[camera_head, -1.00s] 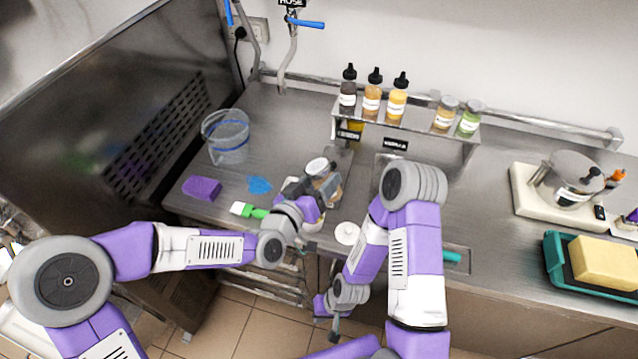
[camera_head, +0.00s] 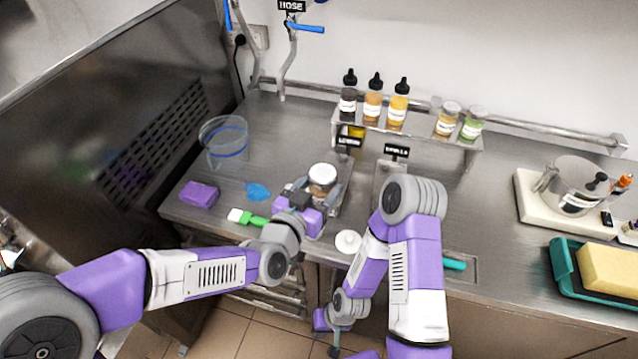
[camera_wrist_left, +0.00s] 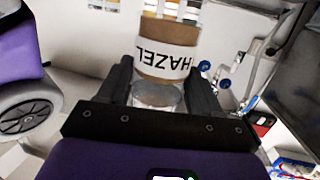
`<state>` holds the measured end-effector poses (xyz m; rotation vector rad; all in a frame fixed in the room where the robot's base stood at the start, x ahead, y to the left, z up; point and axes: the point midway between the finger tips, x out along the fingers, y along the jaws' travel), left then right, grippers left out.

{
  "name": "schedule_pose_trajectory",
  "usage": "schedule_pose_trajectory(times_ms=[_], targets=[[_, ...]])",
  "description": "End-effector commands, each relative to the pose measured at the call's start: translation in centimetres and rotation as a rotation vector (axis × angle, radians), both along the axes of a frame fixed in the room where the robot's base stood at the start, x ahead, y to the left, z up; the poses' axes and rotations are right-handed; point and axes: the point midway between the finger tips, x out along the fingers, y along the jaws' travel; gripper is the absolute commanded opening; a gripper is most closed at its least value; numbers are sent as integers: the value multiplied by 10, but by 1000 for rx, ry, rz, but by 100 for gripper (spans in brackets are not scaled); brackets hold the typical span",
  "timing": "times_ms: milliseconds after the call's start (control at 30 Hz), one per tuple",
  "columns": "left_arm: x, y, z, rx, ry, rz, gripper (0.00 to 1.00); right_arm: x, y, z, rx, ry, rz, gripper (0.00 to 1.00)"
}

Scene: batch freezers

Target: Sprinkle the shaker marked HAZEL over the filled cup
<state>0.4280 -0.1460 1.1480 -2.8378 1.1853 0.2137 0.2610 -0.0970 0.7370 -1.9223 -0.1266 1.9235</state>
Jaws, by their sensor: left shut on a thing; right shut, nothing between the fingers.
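In the left wrist view the HAZEL label (camera_wrist_left: 166,60) reads upside down, between the two fingers (camera_wrist_left: 160,92). I cannot make out the filled cup for certain; the shaker and left gripper hide the counter beneath them. A small white round piece (camera_head: 348,241) lies near the front edge, its kind unclear. My right gripper (camera_head: 334,348) is shut and empty, low in front of the counter.
A shelf (camera_head: 420,132) carries several bottles and jars behind the shaker. Left on the counter (camera_head: 285,130) are a clear bucket (camera_head: 225,143), a purple sponge (camera_head: 199,194), a blue piece (camera_head: 258,191) and a green-handled brush (camera_head: 247,218). A pot (camera_head: 575,185) and teal tray (camera_head: 562,270) stand right.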

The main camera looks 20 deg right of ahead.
Motion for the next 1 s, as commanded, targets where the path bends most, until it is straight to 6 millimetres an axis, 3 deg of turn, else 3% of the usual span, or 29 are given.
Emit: schedule_pose_trajectory(times_ms=[667,800,1000], targets=[[-98,34,-1,-1,-4,0,33,0,0,-27,0,0,0,0],[-111,39,-4,-3,-10,4,33,0,0,-54,0,0,0,0],[-124,43,-2,-3,-2,1,33,0,0,-67,0,0,0,0]])
